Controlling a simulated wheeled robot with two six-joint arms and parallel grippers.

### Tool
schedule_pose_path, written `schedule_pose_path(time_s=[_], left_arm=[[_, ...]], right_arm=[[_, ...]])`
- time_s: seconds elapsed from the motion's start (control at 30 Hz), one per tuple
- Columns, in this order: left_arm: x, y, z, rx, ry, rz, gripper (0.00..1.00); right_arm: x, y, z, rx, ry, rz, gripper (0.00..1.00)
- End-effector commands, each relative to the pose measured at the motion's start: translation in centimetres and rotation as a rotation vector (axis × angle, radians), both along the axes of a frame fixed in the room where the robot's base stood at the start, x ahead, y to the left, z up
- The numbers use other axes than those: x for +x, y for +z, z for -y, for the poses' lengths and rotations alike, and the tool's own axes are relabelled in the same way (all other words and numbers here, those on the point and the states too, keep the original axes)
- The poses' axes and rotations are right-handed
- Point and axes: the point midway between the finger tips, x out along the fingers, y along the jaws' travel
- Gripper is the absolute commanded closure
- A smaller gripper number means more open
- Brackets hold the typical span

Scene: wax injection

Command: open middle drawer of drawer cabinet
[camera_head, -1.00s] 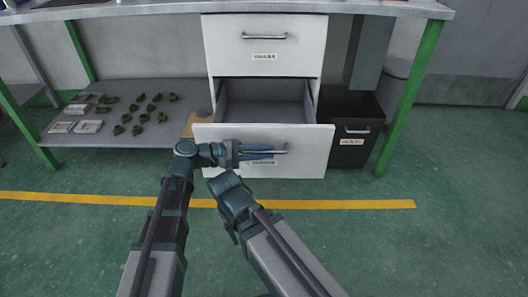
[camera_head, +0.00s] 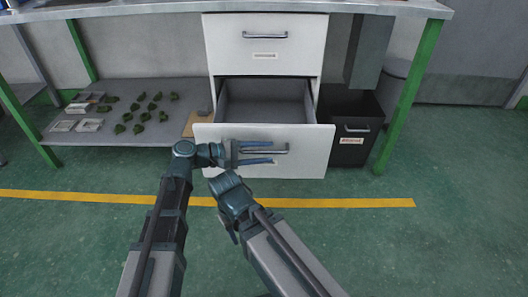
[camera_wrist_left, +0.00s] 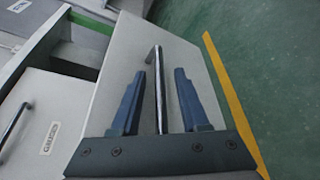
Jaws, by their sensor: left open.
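The white drawer cabinet (camera_head: 212,60) stands under the bench. Its open drawer (camera_head: 312,158) is pulled well out, with an empty grey inside showing; I take it as the middle one. Its metal bar handle (camera_head: 283,152) also shows in the left wrist view (camera_wrist_left: 158,80). My left gripper (camera_head: 272,152) is open, with one finger on each side of the handle and a gap to each finger. In the left wrist view the gripper (camera_wrist_left: 160,75) holds nothing. The upper drawer (camera_head: 265,55) is shut.
A dark bin-like drawer unit (camera_head: 348,110) stands right of the cabinet. A low shelf (camera_head: 75,138) at left bears several green pieces and pale blocks. Green bench legs (camera_head: 408,95) flank the area. The floor in front, with a yellow line (camera_head: 350,203), is clear.

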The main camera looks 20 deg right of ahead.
Motion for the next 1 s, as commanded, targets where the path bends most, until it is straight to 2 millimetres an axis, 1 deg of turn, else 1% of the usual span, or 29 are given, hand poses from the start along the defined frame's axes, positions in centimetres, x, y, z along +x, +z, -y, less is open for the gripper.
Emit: schedule_pose_path(time_s=[0.17, 0.4, 0.6, 0.7, 0.8, 1.0], left_arm=[[-0.2, 0.8, -2.9, 0.0, 0.005, 0.0, 0.55], [-0.4, 2.0, -8.1, 0.0, 0.006, 0.0, 0.55], [-0.6, 2.6, -11.3, 0.0, 0.004, 0.0, 0.55], [-0.6, 2.8, -12.3, 0.0, 0.004, 0.001, 0.55], [-0.7, 2.8, -12.9, 0.001, 0.001, 0.0, 0.55], [-0.7, 2.8, -13.2, 0.0, 0.0, 0.0, 0.55]], right_arm=[[0.0, 0.8, 0.0, 0.0, 0.0, 0.0, 0.5], [0.0, 2.0, 0.0, 0.0, 0.0, 0.0, 0.5], [0.0, 2.6, 0.0, 0.0, 0.0, 0.0, 0.5], [0.0, 2.8, 0.0, 0.0, 0.0, 0.0, 0.5], [0.0, 2.8, 0.0, 0.0, 0.0, 0.0, 0.5], [0.0, 2.8, 0.0, 0.0, 0.0, 0.0, 0.5]])
